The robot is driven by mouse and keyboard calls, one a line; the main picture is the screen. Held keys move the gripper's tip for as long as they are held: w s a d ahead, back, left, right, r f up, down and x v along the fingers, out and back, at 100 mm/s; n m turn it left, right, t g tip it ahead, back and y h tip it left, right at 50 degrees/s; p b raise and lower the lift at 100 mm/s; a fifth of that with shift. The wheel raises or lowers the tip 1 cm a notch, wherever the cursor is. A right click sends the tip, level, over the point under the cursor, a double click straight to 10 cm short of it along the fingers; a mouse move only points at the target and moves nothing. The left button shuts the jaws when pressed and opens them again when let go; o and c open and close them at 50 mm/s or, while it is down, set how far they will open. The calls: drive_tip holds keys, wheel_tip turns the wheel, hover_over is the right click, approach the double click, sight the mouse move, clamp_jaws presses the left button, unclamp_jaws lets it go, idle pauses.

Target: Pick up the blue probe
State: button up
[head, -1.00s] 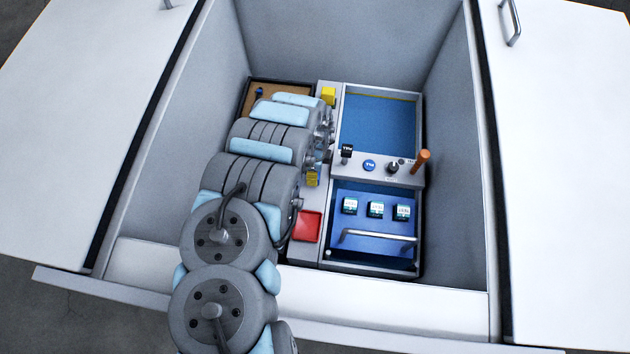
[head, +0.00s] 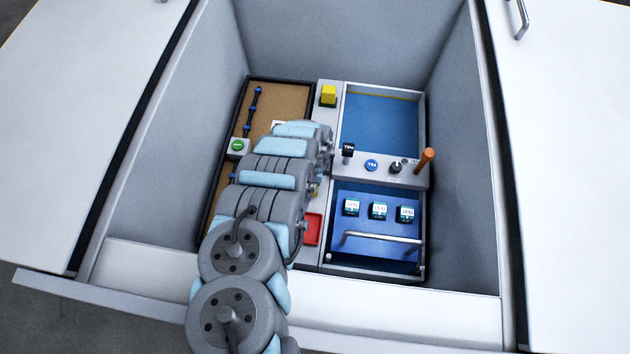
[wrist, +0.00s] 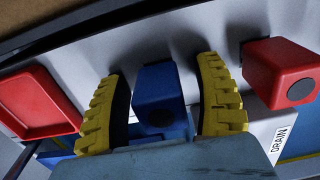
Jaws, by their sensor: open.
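The blue probe (wrist: 160,95) is a blocky blue piece with a dark round spot on its end. It stands on a pale panel in the middle of the wrist view. My gripper (wrist: 164,100) is open, with one yellow ridged finger on each side of the probe. Gaps show between the probe and both fingers. In the head view my arm hides the probe and the fingertips.
A red block (wrist: 282,73) stands just right of my right finger, beside a DRAIN label (wrist: 279,139). A red tray (wrist: 38,103) lies to the left. In the head view, a yellow block (head: 328,96) and a cork board (head: 287,98) lie beyond my arm.

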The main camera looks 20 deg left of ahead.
clamp_jaws()
idle(0.3)
drive_tip(key=shift+r, duration=0.1)
